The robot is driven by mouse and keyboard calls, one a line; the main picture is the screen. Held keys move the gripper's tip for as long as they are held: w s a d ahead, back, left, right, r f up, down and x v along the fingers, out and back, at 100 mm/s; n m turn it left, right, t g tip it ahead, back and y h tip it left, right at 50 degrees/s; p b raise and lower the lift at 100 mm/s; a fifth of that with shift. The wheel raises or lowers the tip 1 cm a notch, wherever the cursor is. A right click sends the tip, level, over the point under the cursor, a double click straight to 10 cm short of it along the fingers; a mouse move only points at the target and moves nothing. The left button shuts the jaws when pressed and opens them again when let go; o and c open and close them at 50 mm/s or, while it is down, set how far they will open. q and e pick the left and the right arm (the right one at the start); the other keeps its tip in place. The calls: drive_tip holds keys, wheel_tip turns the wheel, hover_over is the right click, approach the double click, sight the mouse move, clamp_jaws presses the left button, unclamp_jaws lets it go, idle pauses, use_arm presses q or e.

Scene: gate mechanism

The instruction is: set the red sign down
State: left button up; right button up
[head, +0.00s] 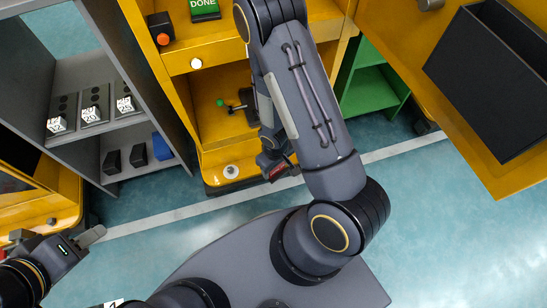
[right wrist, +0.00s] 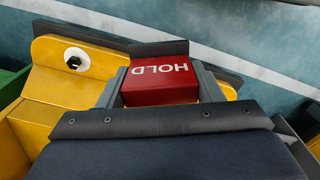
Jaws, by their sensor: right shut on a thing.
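The red sign (right wrist: 160,82) reads HOLD and sits between the fingers of my right gripper (right wrist: 160,88) in the right wrist view. That gripper is shut on it. In the head view the red sign (head: 281,171) is a small red patch at my right gripper (head: 277,168), partly hidden by the arm. It is in front of the yellow station's lower front edge, and I cannot tell its height. My left gripper (head: 92,236) is at the lower left, away from the sign; its finger gap is not clear.
A green DONE sign (head: 205,8) stands on the yellow station (head: 222,58). A green-knobbed lever (head: 235,107) is in its lower bay. A grey shelf (head: 85,72) with dark blocks is left, a green shelf (head: 372,82) right. A dark open bin (head: 490,75) is far right. Floor in front is clear.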

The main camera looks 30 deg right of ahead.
drive_tip(key=w+d+f+b, duration=0.1)
drive_tip(key=w+d+f, duration=0.1)
drive_tip(key=w, duration=0.1)
drive_tip(key=w+d+f+b, duration=0.1)
drive_tip(key=w+d+f, duration=0.1)
drive_tip(key=f, duration=0.1)
drive_tip(key=w+d+f+b, duration=0.1)
drive_tip(key=w+f, duration=0.2)
drive_tip(key=shift+w+d, duration=0.3)
drive_tip(key=shift+d, duration=0.1)
drive_tip(key=f, duration=0.1)
drive_tip(key=f+b, duration=0.2)
drive_tip(key=f, duration=0.1)
drive_tip(key=shift+w+d, duration=0.2)
drive_tip(key=shift+w, duration=0.05)
drive_tip(key=shift+r, duration=0.15)
drive_tip(key=shift+f, duration=0.2)
drive_tip(key=o, duration=1)
